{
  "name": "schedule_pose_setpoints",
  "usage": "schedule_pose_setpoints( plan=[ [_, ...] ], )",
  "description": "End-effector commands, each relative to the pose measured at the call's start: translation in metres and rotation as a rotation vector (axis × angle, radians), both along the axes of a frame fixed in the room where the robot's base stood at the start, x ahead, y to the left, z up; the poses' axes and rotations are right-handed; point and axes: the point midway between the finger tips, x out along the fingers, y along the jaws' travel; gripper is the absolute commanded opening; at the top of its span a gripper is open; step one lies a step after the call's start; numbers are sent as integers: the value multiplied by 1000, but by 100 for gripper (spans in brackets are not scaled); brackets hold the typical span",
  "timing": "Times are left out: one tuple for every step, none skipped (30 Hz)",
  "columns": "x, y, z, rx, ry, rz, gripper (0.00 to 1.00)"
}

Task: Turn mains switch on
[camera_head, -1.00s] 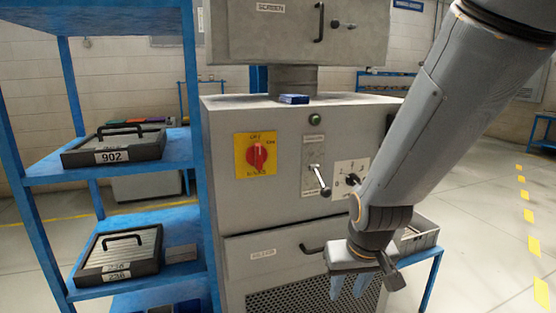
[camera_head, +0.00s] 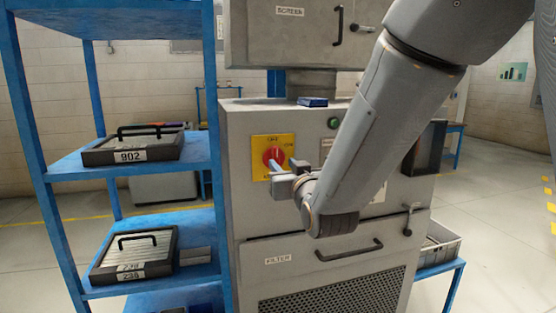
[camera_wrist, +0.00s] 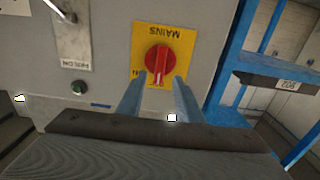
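The mains switch is a red rotary knob (camera_head: 273,158) on a yellow plate (camera_head: 259,144), on the front of the grey cabinet. In the wrist view, which looks upside down, the knob (camera_wrist: 158,62) shows under the word MAINS on the plate (camera_wrist: 183,38). Its pale mark runs roughly up and down, toward the partly hidden lettering at the plate's picture-bottom edge. My gripper (camera_head: 284,166) is in front of the knob. In the wrist view my gripper (camera_wrist: 157,84) is open, with its two blue-grey fingers apart on either side below the knob. Contact cannot be told.
A blue shelf rack (camera_head: 222,105) with trays stands close at the left of the cabinet (camera_head: 247,215). A green button (camera_head: 333,122) sits right of the switch. A filter drawer handle (camera_head: 349,252) sticks out below. A small blue box (camera_head: 313,102) lies on top of the cabinet.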

Motion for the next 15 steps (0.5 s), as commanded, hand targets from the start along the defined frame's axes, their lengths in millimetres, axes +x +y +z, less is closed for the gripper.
schedule_pose_setpoints(
  plan=[
    [7, 2, 0, -1, 2, 0, 33],
    [11, 3, 0, -1, 2, 0, 33],
    [17, 5, 0, -1, 3, 0, 33],
    [21, 6, 1, -1, 2, -1, 33],
    [25, 7, 0, -1, 3, -1, 33],
    [30, 9, 0, -1, 3, -1, 33],
    [34, 9, 0, -1, 3, -1, 33],
    [38, 11, 0, -1, 3, -1, 33],
    [42, 12, 0, -1, 3, -1, 33],
    [45, 13, 0, -1, 3, -1, 33],
    [48, 13, 0, -1, 3, -1, 33],
    [51, 14, 0, -1, 3, -1, 33],
    [53, 15, 0, -1, 3, -1, 33],
    [54, 15, 0, -1, 3, -1, 33],
    [56, 16, 0, -1, 3, -1, 33]
  ],
)
